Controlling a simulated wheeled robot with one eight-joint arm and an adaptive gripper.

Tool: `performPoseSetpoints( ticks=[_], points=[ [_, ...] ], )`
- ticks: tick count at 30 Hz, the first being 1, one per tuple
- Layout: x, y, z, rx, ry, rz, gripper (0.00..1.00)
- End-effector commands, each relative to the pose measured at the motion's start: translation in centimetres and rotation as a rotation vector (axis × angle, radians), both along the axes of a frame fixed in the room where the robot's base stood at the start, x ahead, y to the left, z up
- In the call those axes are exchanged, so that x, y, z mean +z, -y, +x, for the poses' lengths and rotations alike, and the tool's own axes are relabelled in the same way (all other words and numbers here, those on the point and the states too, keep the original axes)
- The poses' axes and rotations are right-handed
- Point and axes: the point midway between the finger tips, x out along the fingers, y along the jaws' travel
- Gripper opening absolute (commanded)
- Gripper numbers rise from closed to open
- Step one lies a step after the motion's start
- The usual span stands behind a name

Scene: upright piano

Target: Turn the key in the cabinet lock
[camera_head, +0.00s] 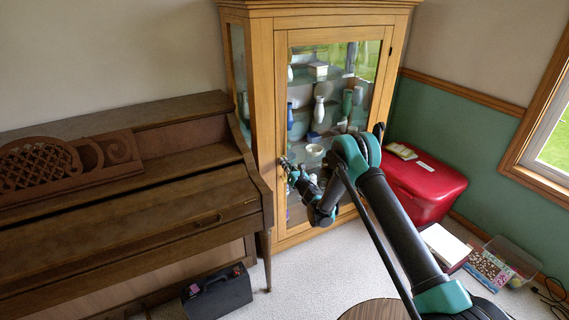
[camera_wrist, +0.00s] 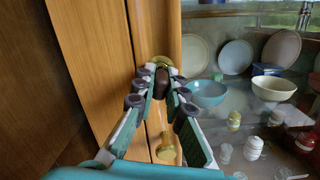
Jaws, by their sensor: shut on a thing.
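The wooden cabinet (camera_head: 262,110) with a glass door stands against the wall. My gripper (camera_head: 286,165) is at the left edge of its door, at about mid-height. In the wrist view my gripper (camera_wrist: 160,82) is shut on a small dark key (camera_wrist: 160,86), with one finger on each side. Behind the key is a round brass lock plate (camera_wrist: 163,62) on the door frame. How far the key sits in the lock is hidden by the fingers. A brass knob (camera_wrist: 166,150) is on the frame, lower in the picture.
Bowls (camera_wrist: 207,92), plates and small jars stand behind the glass. A brown upright piano (camera_head: 140,200) stands close on the left, and a red chest (camera_head: 425,185) on the right. Carpet in front of the cabinet is clear.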

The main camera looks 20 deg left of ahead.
Motion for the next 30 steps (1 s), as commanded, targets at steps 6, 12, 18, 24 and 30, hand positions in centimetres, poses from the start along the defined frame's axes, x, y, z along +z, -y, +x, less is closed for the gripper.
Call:
performPoseSetpoints(
  ticks=[6, 12, 18, 24, 30],
  points=[
    [0.00, -0.01, -0.02, 0.012, -0.093, 0.081, 0.00],
    [-0.01, -0.01, -0.01, 0.012, -0.094, 0.083, 0.00],
    [-0.01, -0.01, -0.01, 0.022, -0.170, 0.150, 0.00],
    [-0.01, -0.01, -0.01, 0.045, -0.346, 0.307, 0.00],
    [-0.01, 0.00, 0.00, 0.053, -0.408, 0.361, 0.00]
  ],
)
